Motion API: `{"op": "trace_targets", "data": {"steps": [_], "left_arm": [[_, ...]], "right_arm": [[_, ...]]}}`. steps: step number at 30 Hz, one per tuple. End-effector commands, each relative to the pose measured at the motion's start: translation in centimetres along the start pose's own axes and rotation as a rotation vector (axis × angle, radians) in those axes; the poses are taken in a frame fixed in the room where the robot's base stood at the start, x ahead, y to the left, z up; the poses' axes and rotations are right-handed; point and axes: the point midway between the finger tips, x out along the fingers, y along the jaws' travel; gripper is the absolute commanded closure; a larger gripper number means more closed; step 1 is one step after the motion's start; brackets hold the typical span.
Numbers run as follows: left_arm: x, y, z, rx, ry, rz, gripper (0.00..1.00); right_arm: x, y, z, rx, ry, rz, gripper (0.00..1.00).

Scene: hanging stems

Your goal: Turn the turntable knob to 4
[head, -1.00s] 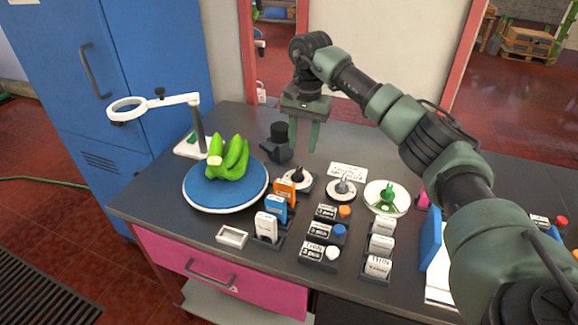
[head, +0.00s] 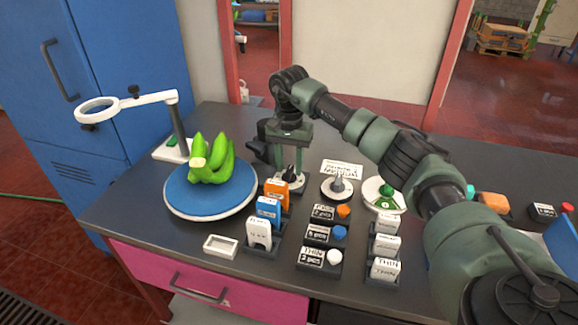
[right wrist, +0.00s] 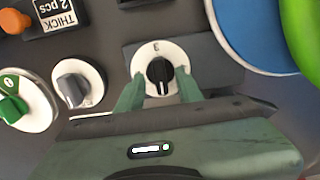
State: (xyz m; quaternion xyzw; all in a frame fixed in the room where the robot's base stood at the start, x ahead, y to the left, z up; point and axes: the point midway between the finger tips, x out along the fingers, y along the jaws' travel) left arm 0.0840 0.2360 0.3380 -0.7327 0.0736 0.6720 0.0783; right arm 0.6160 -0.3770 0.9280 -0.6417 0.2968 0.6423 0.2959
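The turntable (head: 180,200) is a blue disc with a white rim at the left of the bench, with a bunch of green bananas (head: 212,162) on it. Beside it is a black knob (right wrist: 159,76) on a white round dial, seen in the right wrist view with one mark at the top of the dial. My right gripper (head: 290,172) is down at this knob, pointing downward. In the right wrist view its fingers (right wrist: 160,90) stand apart on either side of the black knob; contact cannot be told. The knob is mostly hidden in the head view. My left gripper is out of view.
To the right are a grey knob (head: 338,186) and a green knob (head: 385,196) on white dials. Labelled boxes with coloured buttons (head: 318,235) and card holders (head: 262,232) stand in front. A magnifier arm (head: 140,102) stands behind the turntable. A small white tray (head: 221,247) lies near the front edge.

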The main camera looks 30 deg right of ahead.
Motion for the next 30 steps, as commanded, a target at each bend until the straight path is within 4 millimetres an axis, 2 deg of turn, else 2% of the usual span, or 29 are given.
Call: {"op": "trace_targets", "data": {"steps": [4, 11, 12, 15, 16, 30], "left_arm": [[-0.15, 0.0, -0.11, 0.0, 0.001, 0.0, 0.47], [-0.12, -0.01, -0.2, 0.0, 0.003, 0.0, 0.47], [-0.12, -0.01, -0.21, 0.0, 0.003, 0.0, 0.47], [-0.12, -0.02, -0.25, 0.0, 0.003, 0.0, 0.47], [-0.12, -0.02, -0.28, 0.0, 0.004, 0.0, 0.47], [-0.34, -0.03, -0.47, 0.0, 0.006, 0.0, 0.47]], "right_arm": [[0.91, 0.0, 0.03, 0.0, -0.001, -0.001, 0.64], [1.07, -0.02, 0.02, -0.001, 0.0, -0.001, 0.64], [1.07, -0.02, 0.02, -0.001, 0.0, -0.001, 0.66], [1.06, -0.03, 0.03, -0.001, 0.0, -0.001, 0.94], [1.05, -0.03, 0.02, -0.001, 0.0, -0.001, 1.0], [0.95, -0.03, -0.03, 0.068, 0.001, -0.001, 1.0]]}}
